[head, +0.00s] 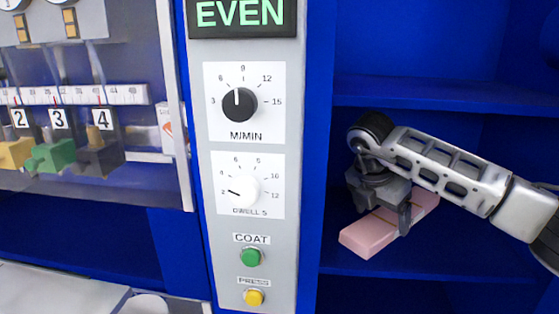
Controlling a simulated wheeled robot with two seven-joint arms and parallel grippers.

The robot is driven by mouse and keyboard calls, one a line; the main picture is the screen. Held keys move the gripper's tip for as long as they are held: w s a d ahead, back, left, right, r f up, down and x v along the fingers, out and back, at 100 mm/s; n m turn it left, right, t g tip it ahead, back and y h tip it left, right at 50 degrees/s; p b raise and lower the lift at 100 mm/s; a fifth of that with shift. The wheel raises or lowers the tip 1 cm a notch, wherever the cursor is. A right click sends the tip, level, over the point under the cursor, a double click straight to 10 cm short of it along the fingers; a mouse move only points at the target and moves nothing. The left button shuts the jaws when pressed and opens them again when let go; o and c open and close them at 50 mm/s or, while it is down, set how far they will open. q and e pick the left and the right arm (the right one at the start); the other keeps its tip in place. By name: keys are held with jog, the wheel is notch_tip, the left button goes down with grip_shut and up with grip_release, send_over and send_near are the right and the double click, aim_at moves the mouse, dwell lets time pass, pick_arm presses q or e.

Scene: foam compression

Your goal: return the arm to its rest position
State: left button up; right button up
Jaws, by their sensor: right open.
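My right arm (455,175) comes in from the right and reaches into a blue shelf bay. My right gripper (384,212) points down, open, with its fingers around a pink foam block (366,238). The block lies flat and slanted on the shelf, and the gripper covers its middle. I cannot tell whether a finger touches it. My left gripper is out of view.
Left of the bay is a grey panel (215,240) with a black dial (239,104), a white dial (243,191), a green button (250,257) and a yellow button (254,297). An upper shelf (440,93) is close above my gripper. Numbered coloured blocks stand behind glass at left.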

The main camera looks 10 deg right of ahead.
jog(key=w+d, duration=0.1)
jog(key=d, duration=0.2)
jog(key=w+d+p, duration=0.1)
jog(key=w+d, duration=0.1)
jog(key=d, duration=0.1)
jog(key=w+d, duration=0.2)
jog(key=d, duration=0.1)
jog(key=shift+w+r+p, duration=0.1)
jog(key=shift+w+p, duration=0.15)
jog(key=shift+p, duration=0.15)
jog(key=shift+w+d+f, duration=0.2)
jog(key=shift+d+f, duration=0.15)
jog(key=shift+f, duration=0.1)
jog(key=shift+w+d+f, duration=0.15)
jog(key=shift+d+f, duration=0.2)
jog(key=shift+f, duration=0.1)
jog(key=shift+a+r+p, duration=0.1)
jog(key=shift+r+p, duration=0.55)
jog(key=shift+r, duration=0.1)
jog(key=shift+s+r, duration=0.3)
jog(key=shift+r, duration=0.05)
jog(key=shift+f, duration=0.1)
